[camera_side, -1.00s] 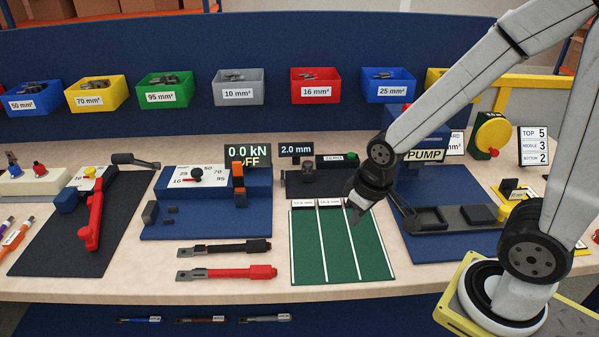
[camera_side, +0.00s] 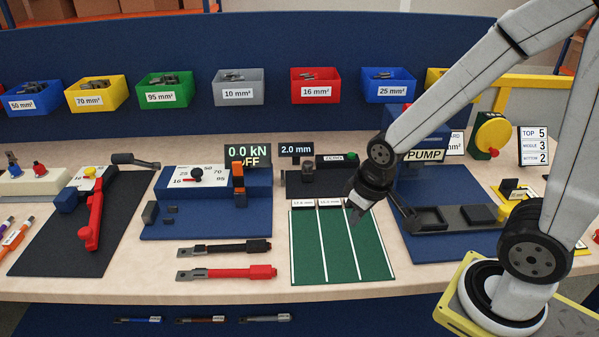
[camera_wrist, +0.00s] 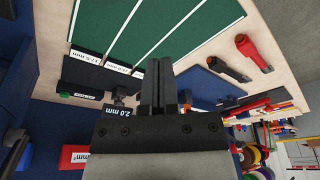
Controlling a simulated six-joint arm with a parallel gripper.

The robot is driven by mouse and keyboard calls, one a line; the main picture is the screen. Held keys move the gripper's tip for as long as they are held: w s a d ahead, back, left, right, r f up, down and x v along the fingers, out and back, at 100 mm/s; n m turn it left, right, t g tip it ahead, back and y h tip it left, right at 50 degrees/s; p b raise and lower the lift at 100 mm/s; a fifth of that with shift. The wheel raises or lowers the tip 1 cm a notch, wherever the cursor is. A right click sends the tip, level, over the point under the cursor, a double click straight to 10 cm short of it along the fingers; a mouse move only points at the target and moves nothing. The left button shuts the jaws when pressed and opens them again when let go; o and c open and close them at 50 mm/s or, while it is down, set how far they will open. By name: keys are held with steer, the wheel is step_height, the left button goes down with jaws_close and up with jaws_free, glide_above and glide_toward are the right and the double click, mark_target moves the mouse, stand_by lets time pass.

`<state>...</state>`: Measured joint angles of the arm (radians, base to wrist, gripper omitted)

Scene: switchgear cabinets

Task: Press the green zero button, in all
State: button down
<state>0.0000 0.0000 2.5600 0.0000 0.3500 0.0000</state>
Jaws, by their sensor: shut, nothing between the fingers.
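The green zero button (camera_side: 353,157) sits at the right end of a dark gauge (camera_side: 299,184) with a 2.0 mm display (camera_side: 296,149). A small ZERO label (camera_side: 334,157) is left of it. In the wrist view the button (camera_wrist: 64,94) shows small at the left, on the dark block. My gripper (camera_side: 356,216) is shut and empty, pointing down over the upper right of the green mat, in front of and below the button in the side picture. In the wrist view its fingers (camera_wrist: 158,68) are together, apart from the button.
The green mat (camera_side: 311,258) with white lines lies in front of the gauge. The blue PUMP unit (camera_side: 423,139) stands close to the right, the kN press (camera_side: 217,183) to the left. Two tools (camera_side: 227,272) lie at the front left. Coloured bins (camera_side: 238,88) line the back.

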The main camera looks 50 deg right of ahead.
stand_by(0.5)
step_height(320, 180, up, 4)
steer(key=f+m+t+h, duration=0.15)
steer(key=m+h, duration=0.25)
steer(key=h, duration=0.4)
glide_above(352, 155)
steer(key=shift+r, duration=0.5)
steer(key=shift+a+f, duration=0.1)
steer(key=shift+f, duration=0.1)
steer(key=shift+f, duration=4.25)
